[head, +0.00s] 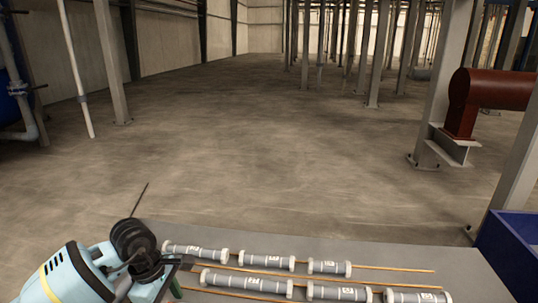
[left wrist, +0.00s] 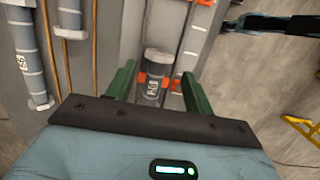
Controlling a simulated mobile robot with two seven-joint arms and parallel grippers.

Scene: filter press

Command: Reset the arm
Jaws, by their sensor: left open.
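My left arm comes in at the lower left of the head view, pale blue with black joints. Its gripper is mostly hidden there behind the arm. In the left wrist view my left gripper (left wrist: 157,74) has its two green fingers apart. My right gripper is not recognisable in either view.
A grey table (head: 390,256) carries several grey cylinders with white ends (head: 266,259) in two rows, with thin brown rods (head: 400,269). A blue bin (head: 512,250) stands at the right. Steel columns (head: 440,90) and a red pipe (head: 490,90) stand beyond. The middle floor is clear.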

